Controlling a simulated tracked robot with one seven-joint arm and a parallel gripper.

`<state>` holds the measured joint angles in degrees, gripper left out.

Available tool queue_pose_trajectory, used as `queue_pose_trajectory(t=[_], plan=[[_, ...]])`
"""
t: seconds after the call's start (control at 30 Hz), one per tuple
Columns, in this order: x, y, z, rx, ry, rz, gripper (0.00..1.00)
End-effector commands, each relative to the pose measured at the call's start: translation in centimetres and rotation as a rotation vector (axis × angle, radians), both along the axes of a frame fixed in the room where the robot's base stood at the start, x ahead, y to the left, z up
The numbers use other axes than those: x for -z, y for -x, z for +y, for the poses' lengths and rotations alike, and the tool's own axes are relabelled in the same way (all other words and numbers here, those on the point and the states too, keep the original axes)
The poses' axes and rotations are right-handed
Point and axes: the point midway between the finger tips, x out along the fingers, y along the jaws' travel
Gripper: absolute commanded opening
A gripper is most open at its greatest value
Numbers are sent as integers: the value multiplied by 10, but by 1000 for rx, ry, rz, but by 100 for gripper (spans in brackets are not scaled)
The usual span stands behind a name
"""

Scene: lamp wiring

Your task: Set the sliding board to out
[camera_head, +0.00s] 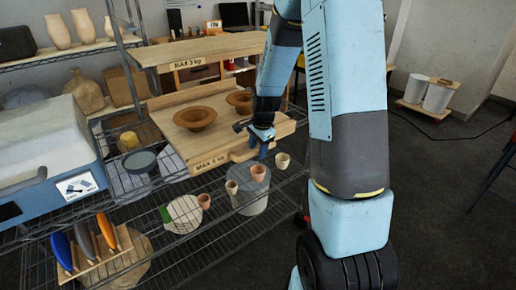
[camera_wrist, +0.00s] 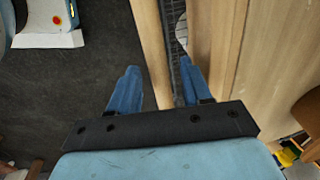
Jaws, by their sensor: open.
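The lower wooden board (camera_head: 168,125), labelled MAX 5 kg, juts out from the wire rack in the head view. It carries two brown bowls (camera_head: 195,119). A wooden bar (camera_head: 243,154) runs along its front edge; it looks like a handle. My gripper (camera_head: 263,150) points down at this front edge. In the wrist view my gripper (camera_wrist: 160,70) is open, and the bar (camera_wrist: 150,45) passes between its two blue fingers. A narrow gap separates the bar from the board (camera_wrist: 245,60). I cannot tell whether either finger touches the bar.
An upper board (camera_head: 205,48), labelled MAX 3 kg, is above the lower one. Small pots (camera_head: 258,172) and a round grey lid-like disc stand below the front edge. A blue-and-white box (camera_head: 45,150) is at the left. The floor (camera_head: 440,185) at the right is mostly clear.

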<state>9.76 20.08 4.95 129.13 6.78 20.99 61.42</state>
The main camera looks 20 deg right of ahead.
Motion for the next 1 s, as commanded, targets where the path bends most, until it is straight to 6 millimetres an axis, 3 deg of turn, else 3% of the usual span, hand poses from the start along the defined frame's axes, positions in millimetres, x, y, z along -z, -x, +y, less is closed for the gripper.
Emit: queue_pose_trajectory(t=[0.3, 0.8, 1.0], plan=[[1, 0, 0, 0, 0, 0, 48], [1, 0, 0, 0, 0, 0, 0], [1, 0, 0, 0, 0, -1, 0]])
